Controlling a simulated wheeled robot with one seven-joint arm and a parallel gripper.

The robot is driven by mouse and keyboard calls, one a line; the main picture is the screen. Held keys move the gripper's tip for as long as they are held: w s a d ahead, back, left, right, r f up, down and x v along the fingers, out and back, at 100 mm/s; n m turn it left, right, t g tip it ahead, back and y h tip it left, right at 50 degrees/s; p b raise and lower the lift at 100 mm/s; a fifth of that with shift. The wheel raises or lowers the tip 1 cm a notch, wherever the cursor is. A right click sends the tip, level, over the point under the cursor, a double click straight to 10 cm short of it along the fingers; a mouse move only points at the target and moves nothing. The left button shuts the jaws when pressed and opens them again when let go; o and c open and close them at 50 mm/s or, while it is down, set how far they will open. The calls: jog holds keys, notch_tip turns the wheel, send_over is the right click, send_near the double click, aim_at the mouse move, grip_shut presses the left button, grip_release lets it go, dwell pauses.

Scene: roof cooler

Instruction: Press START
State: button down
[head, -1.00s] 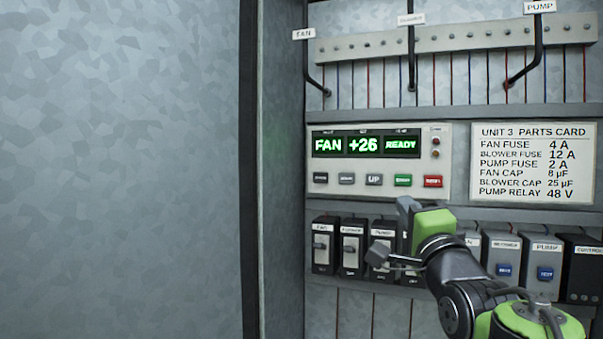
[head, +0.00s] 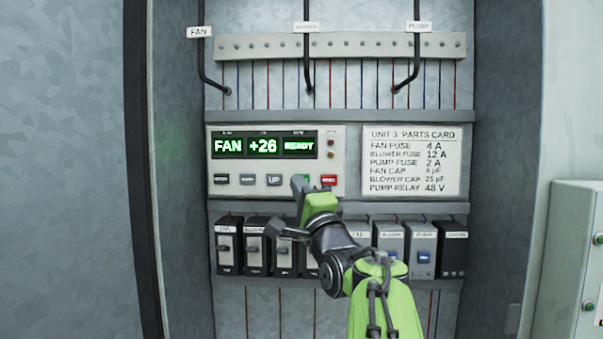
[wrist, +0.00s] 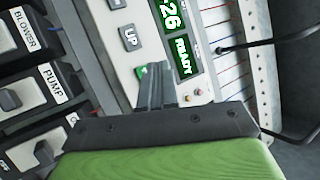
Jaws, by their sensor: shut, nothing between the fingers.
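The control panel (head: 215,160) has a dark display (head: 264,145) reading FAN, +26 and READY in green. Under it is a row of buttons: grey ones, a green button (head: 305,179) and a red button (head: 329,180). The green button's lettering is not readable now; it also shows in the wrist view (wrist: 141,72), partly covered by my fingers. My gripper (head: 298,181) is shut and empty, with its tips in front of the green button. In the wrist view the fingertips (wrist: 156,68) overlap its edge. I cannot tell whether they touch it.
A row of breakers and modules (head: 388,238) stands below the panel, close under my gripper. A parts card (head: 411,160) is to the panel's right. Black cables (head: 307,60) hang above. The cabinet's side wall (head: 180,180) is at left; a grey box (head: 570,260) is outside at right.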

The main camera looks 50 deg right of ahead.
aim_at(293, 171)
jog(key=shift+w+d+p, duration=0.45)
jog(key=shift+w+d, duration=0.4)
jog(key=shift+d, duration=0.2)
jog(key=shift+w+d, duration=0.1)
dwell(1.2)
jog(key=shift+w+d, duration=0.2)
jog(key=shift+d, duration=0.05)
